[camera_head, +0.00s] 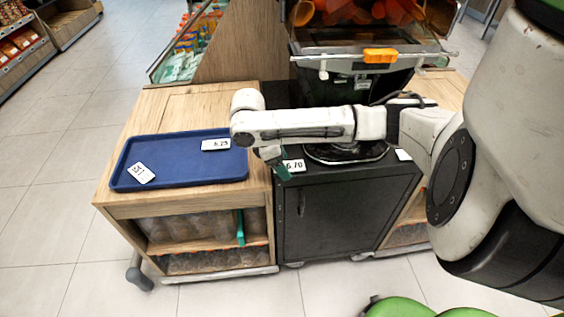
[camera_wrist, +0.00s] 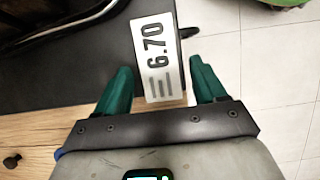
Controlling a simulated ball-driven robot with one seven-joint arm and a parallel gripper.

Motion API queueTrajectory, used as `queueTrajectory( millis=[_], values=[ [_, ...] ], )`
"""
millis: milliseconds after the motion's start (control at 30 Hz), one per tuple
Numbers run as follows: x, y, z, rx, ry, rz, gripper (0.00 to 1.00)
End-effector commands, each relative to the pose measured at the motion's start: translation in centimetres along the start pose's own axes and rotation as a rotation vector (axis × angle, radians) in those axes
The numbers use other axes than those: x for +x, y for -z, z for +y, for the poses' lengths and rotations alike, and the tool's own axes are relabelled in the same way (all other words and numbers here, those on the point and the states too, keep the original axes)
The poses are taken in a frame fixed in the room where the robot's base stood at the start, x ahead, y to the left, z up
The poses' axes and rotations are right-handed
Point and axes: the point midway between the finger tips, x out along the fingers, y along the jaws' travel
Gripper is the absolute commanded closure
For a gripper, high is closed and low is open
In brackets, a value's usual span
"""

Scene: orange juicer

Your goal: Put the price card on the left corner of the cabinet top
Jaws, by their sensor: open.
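A white price card marked 6.70 (camera_head: 293,165) lies at the front left corner of the black cabinet's top (camera_head: 323,172). In the wrist view the card (camera_wrist: 156,60) lies between the two green fingers, with a gap on each side. My gripper (camera_wrist: 160,70) is open around it, with nothing gripped. In the head view a green finger of my gripper (camera_head: 281,165) shows just left of the card, and my arm hides part of the cabinet top behind it.
A blue tray (camera_head: 180,172) with two white cards (camera_head: 140,173) stands on the wooden cabinet (camera_head: 116,196) at left. A black juicer (camera_head: 352,85) stands on the cabinet top behind my arm. Another white card (camera_head: 403,155) lies near the cabinet top's right edge.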

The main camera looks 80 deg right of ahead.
Motion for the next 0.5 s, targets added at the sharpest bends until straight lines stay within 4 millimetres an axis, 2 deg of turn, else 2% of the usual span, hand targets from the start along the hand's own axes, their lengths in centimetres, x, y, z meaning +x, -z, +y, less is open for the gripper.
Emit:
queueTrajectory(
  millis=[267,367,500],
  values=[
    [-0.5,-0.2,0.0,0.000,-0.001,0.000,0.30],
    [-1.6,-0.1,0.0,-0.001,-0.001,0.002,0.30],
    [-4.3,-0.1,0.0,-0.001,-0.002,0.003,0.30]
  ],
)
